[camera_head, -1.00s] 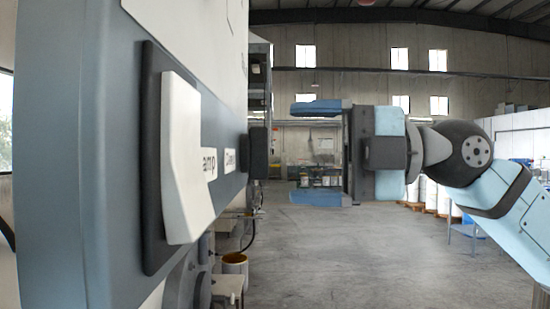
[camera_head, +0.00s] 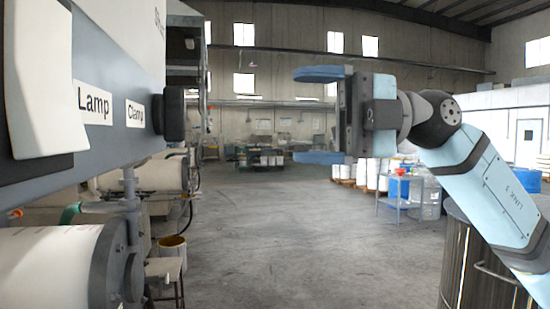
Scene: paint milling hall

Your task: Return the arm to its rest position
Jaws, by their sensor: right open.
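My right gripper (camera_head: 322,116) is held out in the open air in the middle of the head view, with its fingers pointing left. Its two blue fingers are wide apart, one above the other, with nothing between them. My right arm (camera_head: 475,168) comes in from the lower right and bends at a dark grey joint. My left gripper is not in view.
A grey machine panel with labels "Lamp" (camera_head: 94,104) and "Clamp" (camera_head: 135,113) and a dark knob (camera_head: 174,114) stands close on the left, apart from the gripper. Below are a white drum (camera_head: 48,265) and a bucket (camera_head: 172,250). A steel vessel (camera_head: 480,262) stands lower right. The middle floor is clear.

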